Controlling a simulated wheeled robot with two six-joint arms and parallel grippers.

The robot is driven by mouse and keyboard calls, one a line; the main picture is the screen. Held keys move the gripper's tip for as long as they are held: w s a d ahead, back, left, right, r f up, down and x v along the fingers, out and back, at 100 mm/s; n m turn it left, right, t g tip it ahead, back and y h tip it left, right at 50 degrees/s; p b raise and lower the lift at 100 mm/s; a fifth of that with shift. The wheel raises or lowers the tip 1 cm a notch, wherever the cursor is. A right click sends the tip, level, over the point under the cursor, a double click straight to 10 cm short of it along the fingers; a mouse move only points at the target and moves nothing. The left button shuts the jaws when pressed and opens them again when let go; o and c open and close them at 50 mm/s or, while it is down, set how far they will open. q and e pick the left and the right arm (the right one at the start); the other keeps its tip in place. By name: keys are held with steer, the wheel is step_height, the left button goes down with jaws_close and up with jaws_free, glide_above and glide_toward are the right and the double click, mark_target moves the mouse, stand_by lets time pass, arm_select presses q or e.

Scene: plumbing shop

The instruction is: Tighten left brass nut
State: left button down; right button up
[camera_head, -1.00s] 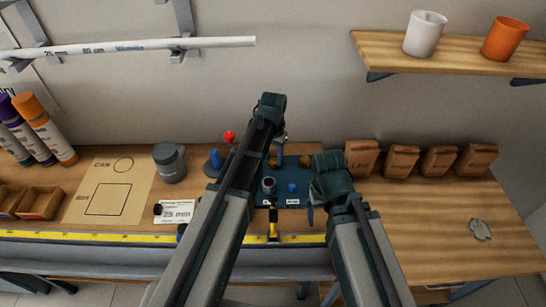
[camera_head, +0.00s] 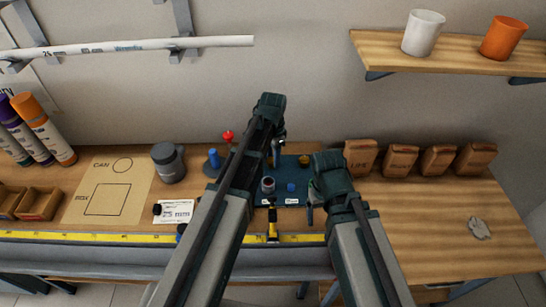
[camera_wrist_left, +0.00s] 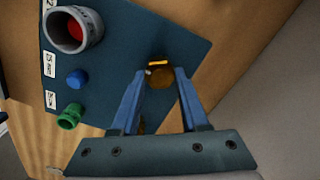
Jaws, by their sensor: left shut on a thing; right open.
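My left gripper (camera_head: 277,160) reaches down over the back of the dark blue mat. Its blue fingers also show in the left wrist view (camera_wrist_left: 160,76), closed on the left brass nut (camera_wrist_left: 159,77). The nut sits between the fingertips, and the fingers hide part of it. In the head view my left gripper mostly covers this nut. The right brass nut (camera_head: 305,160) stands on the mat to its right. My right gripper (camera_head: 312,200) is open near the mat's right edge, partly hidden by its own wrist.
The mat (camera_wrist_left: 120,50) also holds a grey cup-like fitting with red inside (camera_wrist_left: 72,30), a blue cap (camera_wrist_left: 77,79) and a green piece (camera_wrist_left: 70,116). A grey can (camera_head: 169,163) stands left. Brown bags (camera_head: 401,160) line the back right. The right front bench is mostly clear.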

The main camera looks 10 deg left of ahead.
stand_by(0.4)
arm_select(q)
steer(key=shift+c, duration=2.1)
jaws_free()
steer(key=shift+r, duration=0.1)
arm_select(e)
steer(key=shift+r, duration=0.1)
arm_select(q)
step_height(320, 180, up, 14)
steer(key=p, duration=1.3)
steer(key=shift+f+p, duration=0.2)
steer(key=shift+p, duration=0.2)
arm_select(e)
step_height(320, 180, up, 14)
steer(key=shift+f, duration=0.2)
arm_select(q)
steer(key=shift+s+f, duration=0.1)
